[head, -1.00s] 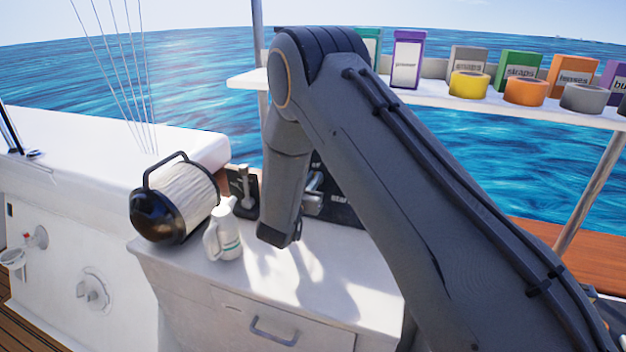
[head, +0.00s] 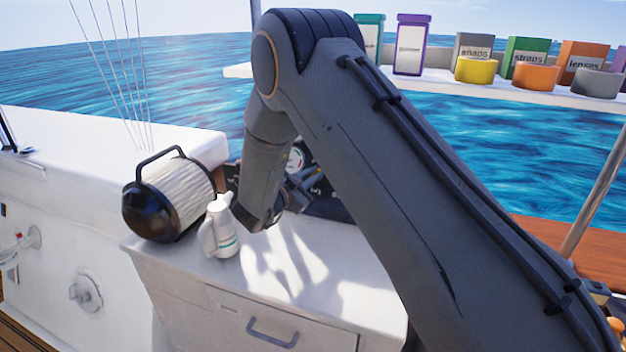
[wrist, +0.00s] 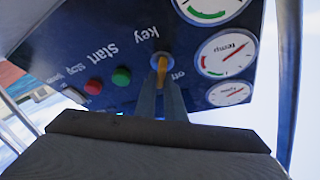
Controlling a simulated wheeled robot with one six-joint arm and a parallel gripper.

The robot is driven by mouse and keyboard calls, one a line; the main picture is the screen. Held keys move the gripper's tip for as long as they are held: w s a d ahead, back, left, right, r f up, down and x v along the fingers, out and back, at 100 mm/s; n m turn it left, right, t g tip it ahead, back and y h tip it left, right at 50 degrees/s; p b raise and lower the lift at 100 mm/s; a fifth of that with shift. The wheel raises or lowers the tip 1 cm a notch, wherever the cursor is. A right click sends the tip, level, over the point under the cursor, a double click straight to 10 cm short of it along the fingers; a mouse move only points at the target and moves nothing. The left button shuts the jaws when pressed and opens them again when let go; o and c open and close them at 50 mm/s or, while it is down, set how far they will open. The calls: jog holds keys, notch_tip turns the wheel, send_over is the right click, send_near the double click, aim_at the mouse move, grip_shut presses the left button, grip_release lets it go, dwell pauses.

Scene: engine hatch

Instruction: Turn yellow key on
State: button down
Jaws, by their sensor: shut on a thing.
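The yellow key (wrist: 161,70) sits in its round switch on the dark blue panel (wrist: 120,22) in the wrist view, between the printed words "key" and "on". My gripper (wrist: 161,92) is shut on the key, with its two narrow fingers reaching up to it. The fingers hide part of the key, so its exact angle is hard to read. In the head view my gripper (head: 300,188) is at the panel, and my arm covers most of it; the key cannot be made out there.
A green button (wrist: 121,76) and a red button (wrist: 93,86) lie beside the key, and gauges (wrist: 228,52) on its other side. A shelf (head: 445,86) holds boxes and tape rolls.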

jog(key=m+g+b, duration=0.1)
jog(key=m, duration=0.2)
jog(key=m+g, duration=0.1)
jog(key=m, duration=0.2)
jog(key=shift+g+h+b, duration=0.3)
jog(key=shift+h+b, duration=0.1)
jog(key=c, duration=1.8)
grip_release()
jog(key=shift+c, duration=0.2)
notch_tip(320, 180, up, 10)
jog(key=b, duration=0.1)
jog(key=shift+b, duration=0.4)
